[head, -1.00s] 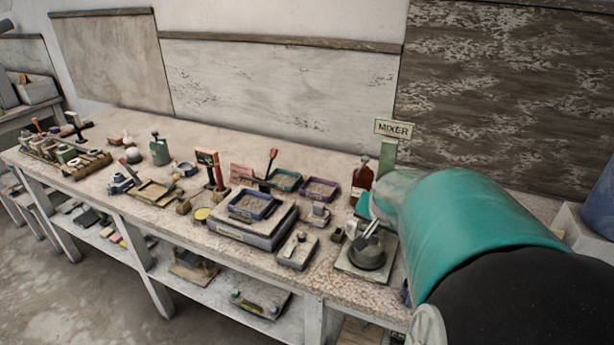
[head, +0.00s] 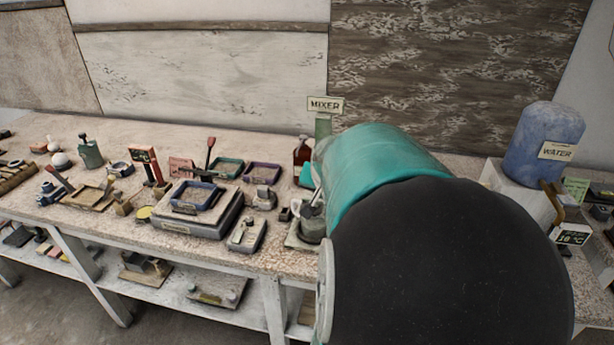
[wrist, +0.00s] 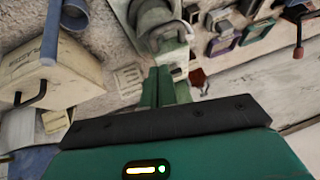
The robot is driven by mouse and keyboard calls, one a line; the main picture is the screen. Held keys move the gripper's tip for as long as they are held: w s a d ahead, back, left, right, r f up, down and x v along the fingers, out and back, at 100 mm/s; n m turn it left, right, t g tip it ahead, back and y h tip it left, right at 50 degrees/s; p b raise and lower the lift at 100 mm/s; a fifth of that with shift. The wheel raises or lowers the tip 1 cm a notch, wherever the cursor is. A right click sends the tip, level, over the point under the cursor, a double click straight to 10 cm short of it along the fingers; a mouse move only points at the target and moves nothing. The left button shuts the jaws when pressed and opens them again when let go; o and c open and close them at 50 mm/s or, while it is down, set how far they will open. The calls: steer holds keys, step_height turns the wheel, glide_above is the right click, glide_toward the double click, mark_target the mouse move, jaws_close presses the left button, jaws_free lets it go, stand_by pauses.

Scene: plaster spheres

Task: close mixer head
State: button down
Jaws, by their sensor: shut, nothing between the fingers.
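The mixer stands at the back right of the bench, below a MIXER sign (head: 325,104). Its grey bowl (head: 312,226) sits on a pale base, and a green upright part (head: 323,126) shows behind. My teal arm hides much of it in the head view, so the head's tilt is unclear. In the wrist view the mixer's round bowl (wrist: 156,18) is at the top centre. My gripper (wrist: 164,75) points toward it, with its green fingers together and empty. The fingertips appear close to the mixer; contact cannot be told. The fingers are hidden in the head view.
A blue WATER jug (head: 545,145) stands on a pale box at the right. A brown bottle (head: 302,152), trays and a grey scale (head: 195,221) crowd the bench left of the mixer. A pale box (wrist: 50,68) lies left in the wrist view.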

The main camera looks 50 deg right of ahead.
steer(key=v, duration=1)
steer(key=shift+w, duration=0.15)
steer(key=w+a+n+t+y, duration=0.1)
steer(key=w+a+n, duration=0.25)
steer(key=a, duration=0.65)
steer(key=w+a+n+y, duration=0.2)
steer(key=w+a+n, duration=0.15)
steer(key=a, duration=0.55)
steer(key=s+a+f+n+y, duration=0.1)
steer(key=a+f+n, duration=0.1)
steer(key=a, duration=0.5)
steer(key=s+a+f+n+y, duration=0.1)
steer(key=s+a+n, duration=0.1)
steer(key=a+n, duration=0.3)
steer(key=a, duration=0.3)
steer(key=shift+s+a+f, duration=0.2)
steer(key=shift+s+f, duration=0.15)
steer(key=shift+f, duration=0.05)
steer(key=shift+d, duration=0.2)
